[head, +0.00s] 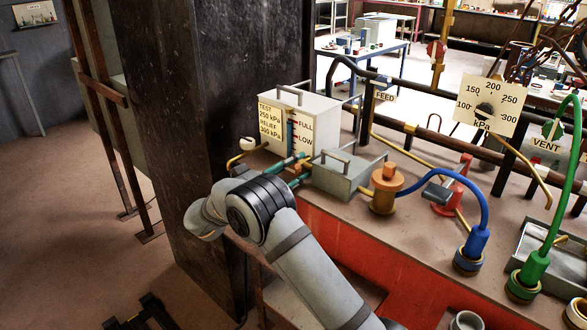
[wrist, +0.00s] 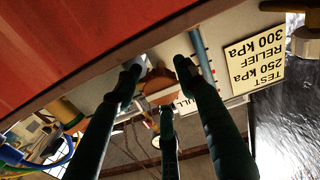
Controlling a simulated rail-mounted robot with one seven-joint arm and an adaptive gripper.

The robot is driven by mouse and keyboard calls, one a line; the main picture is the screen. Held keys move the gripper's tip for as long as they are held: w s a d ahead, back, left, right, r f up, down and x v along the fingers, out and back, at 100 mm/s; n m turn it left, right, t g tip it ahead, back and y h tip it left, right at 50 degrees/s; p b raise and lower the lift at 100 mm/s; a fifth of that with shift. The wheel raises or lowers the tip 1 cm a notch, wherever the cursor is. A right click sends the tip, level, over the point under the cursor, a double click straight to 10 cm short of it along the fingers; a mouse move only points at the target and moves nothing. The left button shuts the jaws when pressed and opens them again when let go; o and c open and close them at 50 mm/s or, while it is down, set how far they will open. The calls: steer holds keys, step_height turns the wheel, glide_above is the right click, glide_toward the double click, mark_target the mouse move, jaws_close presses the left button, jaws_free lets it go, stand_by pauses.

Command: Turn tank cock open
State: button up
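The pale grey tank (head: 322,112) stands on the bench in the head view, with a test and relief label, a blue sight tube and FULL and LOW marks. It shows upside down in the wrist view (wrist: 225,28). A brown rounded part (wrist: 158,78), perhaps the tank cock, lies between my finger ends low by the tank. Its handle's position is not clear. My gripper (head: 293,168) is at the tank's lower front; its dark green fingers (wrist: 157,72) are spread apart on either side of the brown part. I cannot tell whether they touch it.
A grey box with a handle (head: 345,175) stands close right of my gripper, then an orange fitting (head: 384,188) and a blue hose (head: 475,195). A dark pillar (head: 190,130) rises at left. The red bench front (head: 345,255) lies below my gripper.

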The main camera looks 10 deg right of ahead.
steer(key=shift+o, duration=1.2)
steer(key=v, duration=1.2)
steer(key=shift+d+r, duration=0.1)
steer(key=x, duration=1.1)
steer(key=shift+w+d, duration=0.15)
steer(key=shift+w+d+r+p, duration=0.15)
steer(key=shift+w+d+p, duration=0.05)
steer(key=shift+w+p, duration=0.1)
steer(key=shift+s+a+m+p, duration=0.1)
steer(key=shift+m+p, duration=0.2)
steer(key=shift+p, duration=0.25)
steer(key=shift+f+b, duration=0.35)
steer(key=shift+b, duration=0.15)
